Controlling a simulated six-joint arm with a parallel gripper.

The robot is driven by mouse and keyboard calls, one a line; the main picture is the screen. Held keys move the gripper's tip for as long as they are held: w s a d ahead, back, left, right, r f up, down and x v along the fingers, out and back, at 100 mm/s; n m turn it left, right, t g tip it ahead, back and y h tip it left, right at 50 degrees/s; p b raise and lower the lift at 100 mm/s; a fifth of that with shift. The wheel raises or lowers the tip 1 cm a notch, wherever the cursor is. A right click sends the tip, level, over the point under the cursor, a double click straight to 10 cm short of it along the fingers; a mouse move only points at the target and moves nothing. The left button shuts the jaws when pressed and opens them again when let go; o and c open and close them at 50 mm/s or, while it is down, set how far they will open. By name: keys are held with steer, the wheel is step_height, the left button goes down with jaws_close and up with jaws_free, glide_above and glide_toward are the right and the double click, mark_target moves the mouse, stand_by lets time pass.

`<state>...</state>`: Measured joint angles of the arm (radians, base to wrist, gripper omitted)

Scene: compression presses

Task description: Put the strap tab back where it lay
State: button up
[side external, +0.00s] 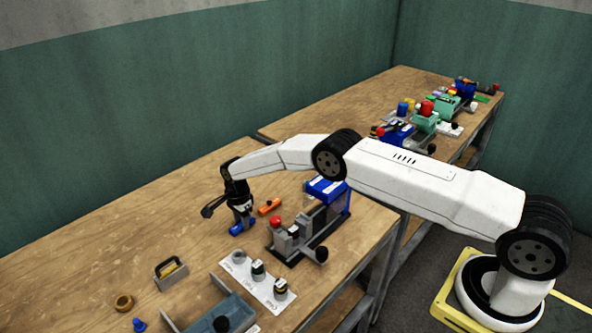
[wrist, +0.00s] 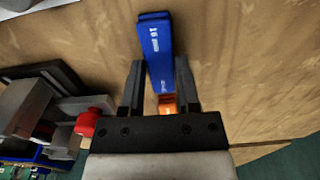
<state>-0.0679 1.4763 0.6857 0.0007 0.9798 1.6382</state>
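A long blue piece with white lettering, which I take to be the strap tab (wrist: 157,45), lies between my gripper's fingers (wrist: 160,75) in the wrist view. Both fingers appear to touch its sides. In the side view my gripper (side external: 240,216) points down at the tabletop, with the blue piece (side external: 237,230) at its fingertips. It is at or just above the wood; I cannot tell which. An orange piece (side external: 269,207) lies on the table just right of my gripper; its end shows behind the blue piece in the wrist view (wrist: 167,104).
A press with a red knob (side external: 275,221) and blue block stands close to the right. The table left of my gripper is clear.

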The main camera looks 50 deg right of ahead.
steer(key=o, duration=0.3)
steer(key=shift+r, duration=0.1)
steer(key=shift+r, duration=6.1)
